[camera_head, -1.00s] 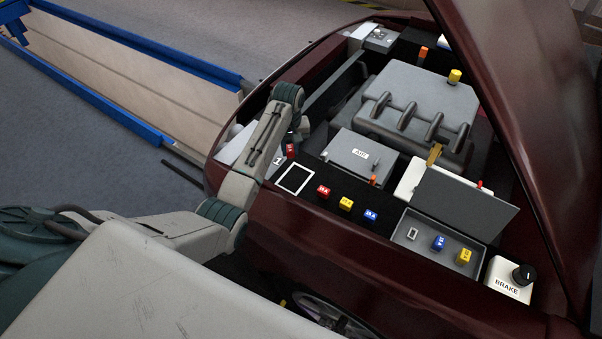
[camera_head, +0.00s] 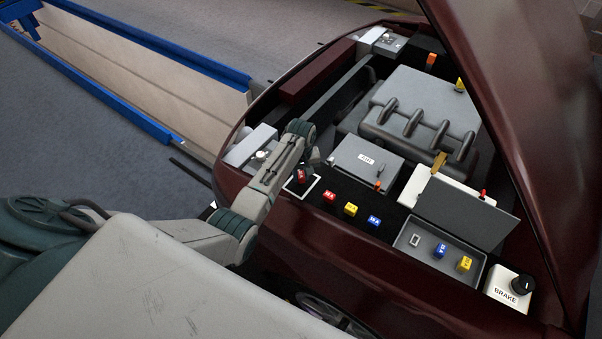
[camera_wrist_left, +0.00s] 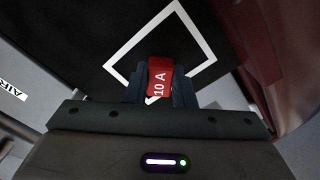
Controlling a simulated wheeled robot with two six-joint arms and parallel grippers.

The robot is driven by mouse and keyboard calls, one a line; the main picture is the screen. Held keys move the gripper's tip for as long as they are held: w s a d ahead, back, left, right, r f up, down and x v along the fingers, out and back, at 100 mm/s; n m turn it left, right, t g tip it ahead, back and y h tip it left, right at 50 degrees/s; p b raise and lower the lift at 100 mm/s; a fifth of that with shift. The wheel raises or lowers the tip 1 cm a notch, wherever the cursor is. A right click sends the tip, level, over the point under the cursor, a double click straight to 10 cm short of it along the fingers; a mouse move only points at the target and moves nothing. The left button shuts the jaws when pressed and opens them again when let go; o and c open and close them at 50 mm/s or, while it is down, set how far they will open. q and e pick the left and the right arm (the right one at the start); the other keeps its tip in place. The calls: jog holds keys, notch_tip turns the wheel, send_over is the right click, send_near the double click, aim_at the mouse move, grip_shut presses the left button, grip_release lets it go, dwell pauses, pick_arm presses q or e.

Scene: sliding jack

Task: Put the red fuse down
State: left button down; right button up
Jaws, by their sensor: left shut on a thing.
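My left gripper (camera_head: 303,165) is shut on a red fuse (camera_head: 302,175), over the white square outline (camera_head: 314,190) on the black panel. In the left wrist view the red fuse (camera_wrist_left: 160,78), marked 10 A, sits between my fingers (camera_wrist_left: 160,90), with the white square outline (camera_wrist_left: 124,57) behind it. I cannot tell whether the fuse touches the panel. Another red fuse (camera_head: 329,196) stands on the panel to the right of the square. My right gripper is not in view.
A yellow fuse (camera_head: 351,209) and a blue fuse (camera_head: 374,221) stand farther right on the panel. An open fuse box (camera_head: 408,238) holds a blue and a yellow fuse. The AIR box (camera_head: 366,163) lies just behind the square. The raised hood (camera_head: 500,100) bounds the right.

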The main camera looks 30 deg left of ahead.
aim_at(301, 176)
pick_arm(q)
jog(key=shift+f, duration=0.1)
jog(key=c, duration=1.2)
grip_release()
jog(key=shift+c, duration=0.2)
notch_tip(301, 176, up, 12)
jog(key=b, duration=0.2)
jog(key=shift+r, duration=0.2)
jog(key=shift+f, duration=0.1)
